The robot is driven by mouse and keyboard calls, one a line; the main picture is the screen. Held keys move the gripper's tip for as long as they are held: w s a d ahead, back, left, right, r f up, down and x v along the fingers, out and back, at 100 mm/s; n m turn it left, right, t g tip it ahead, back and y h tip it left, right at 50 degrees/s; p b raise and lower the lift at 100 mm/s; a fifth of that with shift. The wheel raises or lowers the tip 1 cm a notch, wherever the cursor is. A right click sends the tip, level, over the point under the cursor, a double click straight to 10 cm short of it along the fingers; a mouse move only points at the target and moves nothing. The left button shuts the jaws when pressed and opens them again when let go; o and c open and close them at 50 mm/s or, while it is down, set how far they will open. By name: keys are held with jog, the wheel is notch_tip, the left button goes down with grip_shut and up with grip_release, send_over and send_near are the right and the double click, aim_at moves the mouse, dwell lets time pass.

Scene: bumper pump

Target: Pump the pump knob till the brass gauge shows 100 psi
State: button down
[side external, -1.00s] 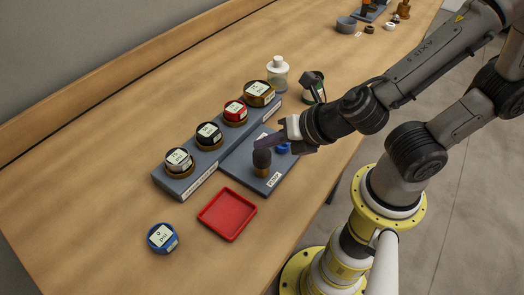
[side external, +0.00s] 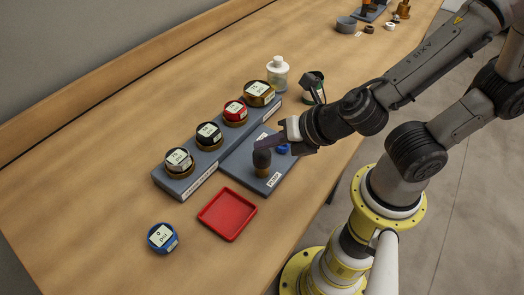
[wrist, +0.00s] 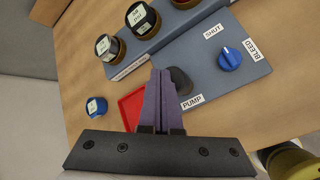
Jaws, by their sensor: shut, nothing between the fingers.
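The pump knob (side external: 262,158) is dark and rounded on a brass stem, upright on the grey pump plate beside the PUMP label. My gripper (side external: 259,143) is shut and empty, its fingertips at the top of the knob; I cannot tell whether they touch it. In the wrist view the shut fingers (wrist: 160,72) partly hide the knob (wrist: 181,80). The brass gauge (side external: 260,92) sits at the far right end of the grey gauge rack (side external: 198,182). Its face is too small to read surely.
A blue bleed knob (wrist: 230,59) is on the pump plate. A red tray (side external: 228,214) and a blue gauge reading 0 psi (side external: 162,238) lie in front. A white-capped bottle (side external: 278,73) stands behind.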

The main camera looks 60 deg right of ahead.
aim_at(267, 156)
jog(key=shift+f, duration=0.3)
jog(key=shift+s+f, duration=0.1)
jog(key=shift+f, duration=1.05)
dwell(1.2)
jog(key=shift+r, duration=1.5)
jog(key=shift+r, duration=2.55)
